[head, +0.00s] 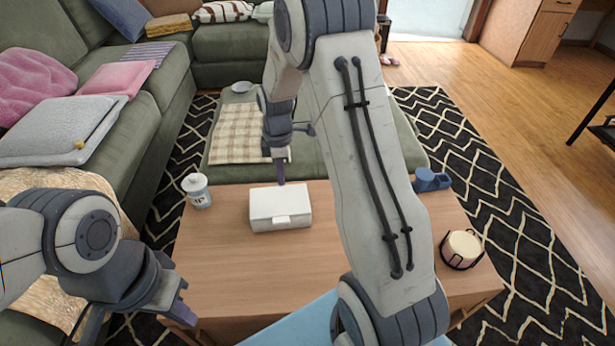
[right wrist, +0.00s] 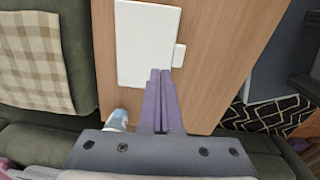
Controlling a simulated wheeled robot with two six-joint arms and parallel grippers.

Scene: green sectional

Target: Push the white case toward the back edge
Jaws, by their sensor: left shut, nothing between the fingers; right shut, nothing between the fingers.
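The white case (head: 278,211) lies closed on the wooden table (head: 225,275), left of its middle and close to the back edge, with its latch facing the front. My left gripper (head: 183,315) is shut and empty, low at the table's front left corner, apart from the case.
A blue mug (head: 431,180) and a candle in a black holder (head: 461,248) stand at the table's right. A green bench seat with a checked cloth (head: 238,134) lies just behind the table. The table front is mostly clear.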

